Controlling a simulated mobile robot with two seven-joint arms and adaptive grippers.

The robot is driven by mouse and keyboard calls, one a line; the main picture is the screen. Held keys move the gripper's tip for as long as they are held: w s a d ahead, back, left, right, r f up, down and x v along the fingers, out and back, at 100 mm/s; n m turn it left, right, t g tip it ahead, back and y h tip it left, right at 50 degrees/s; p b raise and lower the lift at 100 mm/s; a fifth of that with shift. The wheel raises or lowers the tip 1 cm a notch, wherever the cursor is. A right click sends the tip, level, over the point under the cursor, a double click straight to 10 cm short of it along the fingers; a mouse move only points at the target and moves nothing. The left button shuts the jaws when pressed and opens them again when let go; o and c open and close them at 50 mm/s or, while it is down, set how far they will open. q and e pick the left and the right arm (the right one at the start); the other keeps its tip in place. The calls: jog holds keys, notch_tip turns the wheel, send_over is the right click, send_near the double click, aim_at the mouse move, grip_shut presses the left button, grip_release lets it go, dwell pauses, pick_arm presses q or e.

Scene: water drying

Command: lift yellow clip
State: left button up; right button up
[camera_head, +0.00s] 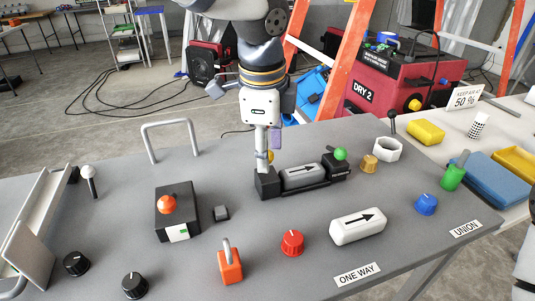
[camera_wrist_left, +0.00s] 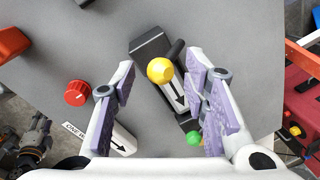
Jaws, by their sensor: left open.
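A round yellow piece, the only thing here that fits the yellow clip, shows in the left wrist view (camera_wrist_left: 160,70) between my open fingers, apart from both pads. In the head view only a sliver of the yellow piece (camera_head: 271,157) shows beside my finger. It is by the black end block (camera_head: 267,184) of a holder with a grey arrow-marked cylinder (camera_head: 302,176). My left gripper (camera_head: 268,155) points down over this end of the holder, open and empty; its purple pads also show in the left wrist view (camera_wrist_left: 165,105).
A green ball (camera_head: 340,154) tops the holder's other end. A metal handle (camera_head: 170,124) rises behind left.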

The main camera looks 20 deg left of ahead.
pick_arm(q)
jog(key=shift+w+f, duration=0.25)
jog(key=shift+f, duration=0.95)
jog(key=c, duration=1)
grip_shut()
jog(key=shift+s+f, duration=0.1)
jog(key=shift+f, duration=0.1)
